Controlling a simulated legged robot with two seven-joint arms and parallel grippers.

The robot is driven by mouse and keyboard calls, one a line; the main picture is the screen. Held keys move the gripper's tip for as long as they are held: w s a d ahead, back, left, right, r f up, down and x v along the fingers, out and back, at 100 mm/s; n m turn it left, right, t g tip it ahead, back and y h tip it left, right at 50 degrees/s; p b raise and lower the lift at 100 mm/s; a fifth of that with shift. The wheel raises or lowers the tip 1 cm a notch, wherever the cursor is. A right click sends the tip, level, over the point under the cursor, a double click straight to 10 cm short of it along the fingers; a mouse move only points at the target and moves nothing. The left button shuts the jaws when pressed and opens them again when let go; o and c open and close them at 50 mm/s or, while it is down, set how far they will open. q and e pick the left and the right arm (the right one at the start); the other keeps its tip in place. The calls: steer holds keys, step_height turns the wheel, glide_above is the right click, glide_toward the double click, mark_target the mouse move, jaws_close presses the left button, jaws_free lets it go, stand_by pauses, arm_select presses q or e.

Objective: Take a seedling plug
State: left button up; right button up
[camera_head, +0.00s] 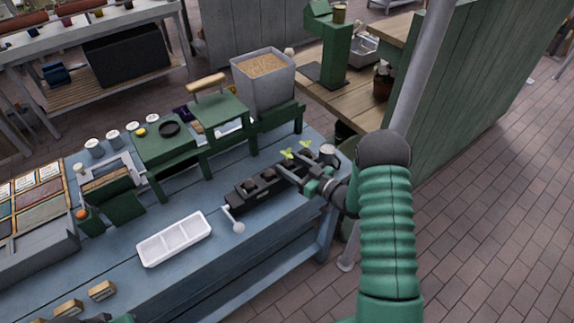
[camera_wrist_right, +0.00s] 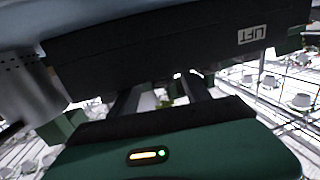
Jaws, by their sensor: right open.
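Two small seedlings with light green leaves, a nearer one (camera_head: 286,154) and a farther one (camera_head: 305,151), stand at the far end of a black plug tray (camera_head: 256,195) on the blue bench. My right gripper (camera_head: 290,172) is open beside that end of the tray, its fingers close to the seedlings. I cannot tell whether they touch. In the right wrist view, the two dark fingers (camera_wrist_right: 163,92) are apart, with a little green between them. A dark block with a "LIFT" label (camera_wrist_right: 252,34) fills the upper part there. My left gripper's fingers do not show.
A white compartment tray (camera_head: 174,239) lies in front of the black tray, with a lever ending in a pale knob (camera_head: 239,227) between. Green stands (camera_head: 165,145) and a soil hopper (camera_head: 264,85) line the bench's back. A grey pole (camera_head: 420,75) stands behind my right arm.

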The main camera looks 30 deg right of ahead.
jaws_close()
stand_by(0.3)
steer(key=shift+r, duration=0.1)
